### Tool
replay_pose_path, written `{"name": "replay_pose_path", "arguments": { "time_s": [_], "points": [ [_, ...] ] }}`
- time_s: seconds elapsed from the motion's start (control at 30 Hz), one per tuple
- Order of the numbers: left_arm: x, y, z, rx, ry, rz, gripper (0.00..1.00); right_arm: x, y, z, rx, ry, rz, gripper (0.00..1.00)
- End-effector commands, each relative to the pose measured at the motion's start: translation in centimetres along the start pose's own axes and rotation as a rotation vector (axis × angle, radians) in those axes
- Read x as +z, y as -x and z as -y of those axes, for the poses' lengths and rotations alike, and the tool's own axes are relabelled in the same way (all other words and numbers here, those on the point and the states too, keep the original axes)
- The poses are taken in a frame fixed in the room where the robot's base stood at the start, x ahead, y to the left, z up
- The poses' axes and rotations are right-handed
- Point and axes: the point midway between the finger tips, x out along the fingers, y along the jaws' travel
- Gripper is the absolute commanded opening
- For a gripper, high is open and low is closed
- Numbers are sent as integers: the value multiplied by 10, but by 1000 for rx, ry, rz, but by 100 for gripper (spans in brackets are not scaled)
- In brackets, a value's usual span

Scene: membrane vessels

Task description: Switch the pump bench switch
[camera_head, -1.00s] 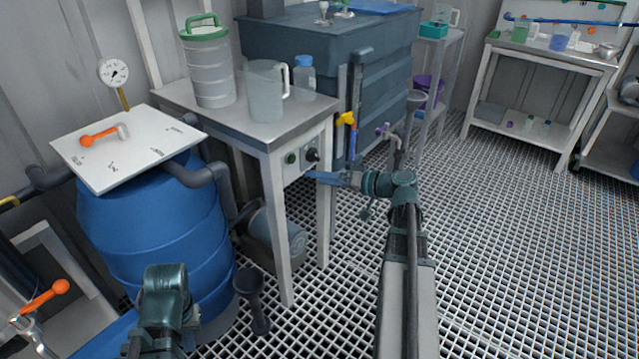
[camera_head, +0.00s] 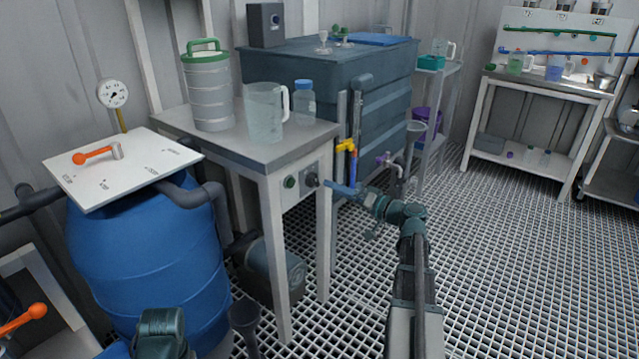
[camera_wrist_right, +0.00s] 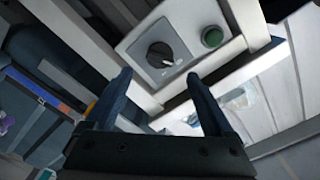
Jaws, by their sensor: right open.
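The pump bench switch is a black rotary knob (camera_head: 311,180) on a grey plate, set in the white front panel of the metal-topped bench (camera_head: 205,128). The knob also shows in the right wrist view (camera_wrist_right: 160,54), with a white mark on its face. A green round button (camera_head: 290,182) sits beside it. My right gripper (camera_head: 328,184) is just right of the knob in the head view. In the right wrist view its dark blue fingers (camera_wrist_right: 158,82) are spread and empty, with the knob beyond and between them, apparently apart from it. My left gripper is out of frame.
A clear jug (camera_head: 265,112), a blue-capped bottle (camera_head: 304,103) and a green-lidded canister (camera_head: 207,90) stand on the bench. A blue barrel (camera_head: 145,260) is at left. A yellow-handled valve (camera_head: 346,146) and pipes are close right of the bench. The grated floor at right is clear.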

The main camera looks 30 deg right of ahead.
Motion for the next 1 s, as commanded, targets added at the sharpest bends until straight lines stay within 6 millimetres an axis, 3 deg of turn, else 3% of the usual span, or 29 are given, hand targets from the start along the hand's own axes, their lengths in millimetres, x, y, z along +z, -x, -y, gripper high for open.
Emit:
{"name": "replay_pose_path", "arguments": {
  "time_s": [0.1,0.33,0.83,1.0],
  "points": [
    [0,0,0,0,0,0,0,-1,-25,-1,-1,0,2,87],
    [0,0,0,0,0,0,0,0,-56,0,-1,0,2,87],
    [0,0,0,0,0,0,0,0,-68,0,1,0,0,87],
    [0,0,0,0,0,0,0,0,-68,0,1,0,0,57]
  ]
}}
